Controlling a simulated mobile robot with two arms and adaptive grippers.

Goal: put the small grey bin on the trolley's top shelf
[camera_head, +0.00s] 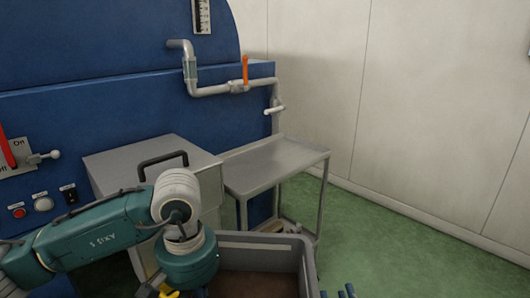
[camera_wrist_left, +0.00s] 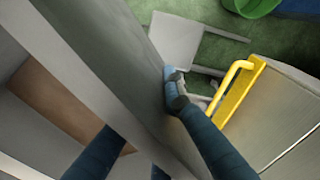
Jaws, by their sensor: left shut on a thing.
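The small grey bin (camera_head: 262,241) is at the bottom centre of the head view, open at the top with a brownish inside. Its grey wall also crosses the left wrist view (camera_wrist_left: 105,58). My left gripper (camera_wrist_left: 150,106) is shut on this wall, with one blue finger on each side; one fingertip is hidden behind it. My right gripper (camera_head: 343,292) shows only blue tips at the bottom edge, right of the bin; its opening is unclear. The trolley (camera_head: 281,160) stands beyond the bin, its grey top shelf bare.
A grey cabinet (camera_head: 135,163) with a black handle stands left of the trolley. Behind is a blue machine (camera_head: 110,105) with pipes and an orange lever (camera_head: 245,70). A yellow handle (camera_wrist_left: 236,88) and green container (camera_wrist_left: 250,5) show in the wrist view. Green floor at right is clear.

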